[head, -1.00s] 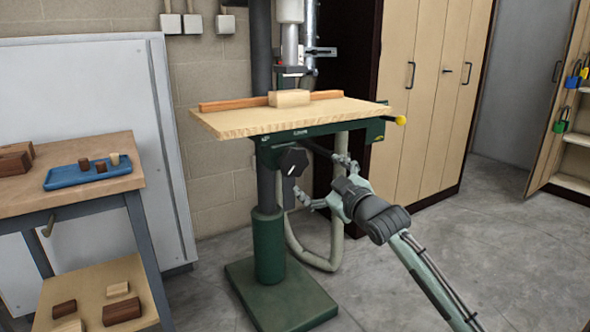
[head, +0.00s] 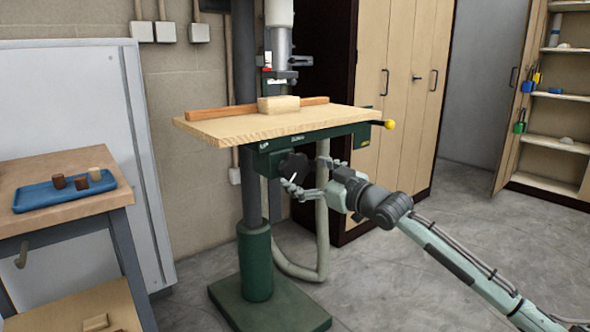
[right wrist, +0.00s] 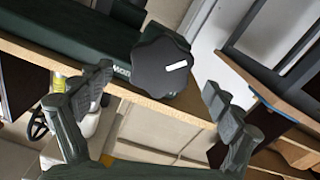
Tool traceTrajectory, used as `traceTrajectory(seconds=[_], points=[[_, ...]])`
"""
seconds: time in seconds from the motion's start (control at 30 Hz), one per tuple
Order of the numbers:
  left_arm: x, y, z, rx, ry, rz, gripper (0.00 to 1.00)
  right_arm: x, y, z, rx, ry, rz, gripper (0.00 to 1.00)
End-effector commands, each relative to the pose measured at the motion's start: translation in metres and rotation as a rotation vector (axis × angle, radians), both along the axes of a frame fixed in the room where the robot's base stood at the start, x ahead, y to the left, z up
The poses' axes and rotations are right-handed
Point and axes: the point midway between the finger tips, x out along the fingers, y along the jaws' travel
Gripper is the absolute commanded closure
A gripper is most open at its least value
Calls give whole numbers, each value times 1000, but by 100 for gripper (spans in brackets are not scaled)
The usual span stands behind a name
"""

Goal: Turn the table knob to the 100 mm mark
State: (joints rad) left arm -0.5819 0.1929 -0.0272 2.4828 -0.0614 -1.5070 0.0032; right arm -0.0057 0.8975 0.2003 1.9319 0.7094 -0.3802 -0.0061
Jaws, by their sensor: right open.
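The dark lobed knob (head: 293,164) with a white pointer line sits under the front of the drill press's wooden table (head: 225,128). It also shows in the right wrist view (right wrist: 160,66), its white line pointing right. My right gripper (head: 305,182) is open in front of the knob. In the right wrist view my right gripper (right wrist: 158,82) has its fingers apart, one on each side of the knob, with no contact visible. No 100 mm mark can be made out. My left gripper is not in view.
A wooden block (head: 278,104) and an orange fence (head: 215,112) lie on the table. A yellow-tipped handle (head: 389,124) sticks out at its right. A workbench with a blue tray (head: 40,197) stands at left. Cabinets (head: 400,60) stand behind. The floor at right is clear.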

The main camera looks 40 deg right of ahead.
Motion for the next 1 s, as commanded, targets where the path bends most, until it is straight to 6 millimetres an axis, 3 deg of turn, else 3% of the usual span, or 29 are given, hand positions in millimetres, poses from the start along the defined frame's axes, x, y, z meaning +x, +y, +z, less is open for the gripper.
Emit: traceTrajectory(seconds=[0.3,0.67,1.0], points=[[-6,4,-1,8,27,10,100,35,3,1,-1,-1,-1,8],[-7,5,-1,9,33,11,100,39,4,0,-2,0,0,9],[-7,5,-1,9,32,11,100,39,3,0,-2,0,0,52]])
